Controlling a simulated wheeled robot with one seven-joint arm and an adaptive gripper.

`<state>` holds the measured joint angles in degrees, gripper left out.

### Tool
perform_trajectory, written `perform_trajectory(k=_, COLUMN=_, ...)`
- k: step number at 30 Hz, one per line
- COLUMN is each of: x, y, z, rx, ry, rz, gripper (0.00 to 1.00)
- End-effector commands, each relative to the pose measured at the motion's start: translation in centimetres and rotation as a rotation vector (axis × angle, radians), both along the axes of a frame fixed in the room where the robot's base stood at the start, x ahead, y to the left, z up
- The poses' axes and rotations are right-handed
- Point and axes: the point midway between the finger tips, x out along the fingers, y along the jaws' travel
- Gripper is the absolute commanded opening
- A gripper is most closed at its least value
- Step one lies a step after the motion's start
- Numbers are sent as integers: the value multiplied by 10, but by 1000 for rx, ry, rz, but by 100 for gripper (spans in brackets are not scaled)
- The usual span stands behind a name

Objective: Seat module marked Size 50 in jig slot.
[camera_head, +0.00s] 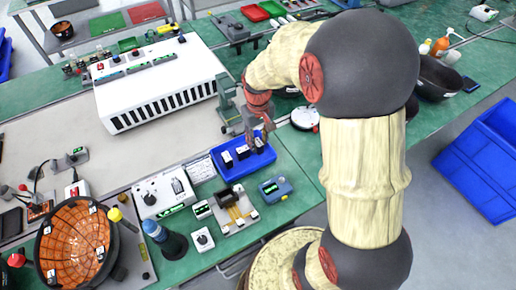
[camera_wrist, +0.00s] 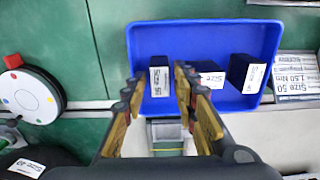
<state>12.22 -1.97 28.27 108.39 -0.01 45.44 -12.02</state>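A blue tray (camera_head: 222,172) holds dark modules with white labels. In the wrist view, the tray (camera_wrist: 205,32) shows three modules in a row. The left module (camera_wrist: 158,64) has a label that appears to read Size 50. The middle module (camera_wrist: 210,68) and right module (camera_wrist: 236,72) have labels I cannot read fully. My gripper (camera_wrist: 160,82) is open over the tray, one finger on each side of the left module; contact cannot be told. In the head view my gripper (camera_head: 259,140) is at the tray's right end. A fixture with a metal plate (camera_head: 236,212), possibly the jig, stands in front of the tray.
A printed card reading Size 50 (camera_wrist: 296,75) lies beside the tray. A white control box (camera_head: 165,192), a blue-grey device (camera_head: 275,189) and a dark bottle (camera_head: 165,238) stand around the fixture. A white round device (camera_head: 305,118) is behind right.

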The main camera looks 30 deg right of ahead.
Motion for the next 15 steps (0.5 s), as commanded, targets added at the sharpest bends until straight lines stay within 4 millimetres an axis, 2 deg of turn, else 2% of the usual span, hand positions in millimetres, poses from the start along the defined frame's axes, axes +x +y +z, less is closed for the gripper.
perform_trajectory(k=6, x=1, y=0, z=0, rx=0, ry=-2, rz=0, gripper=28)
perform_trajectory(k=15, x=1, y=0, z=0, rx=0, ry=-2, rz=0, gripper=11)
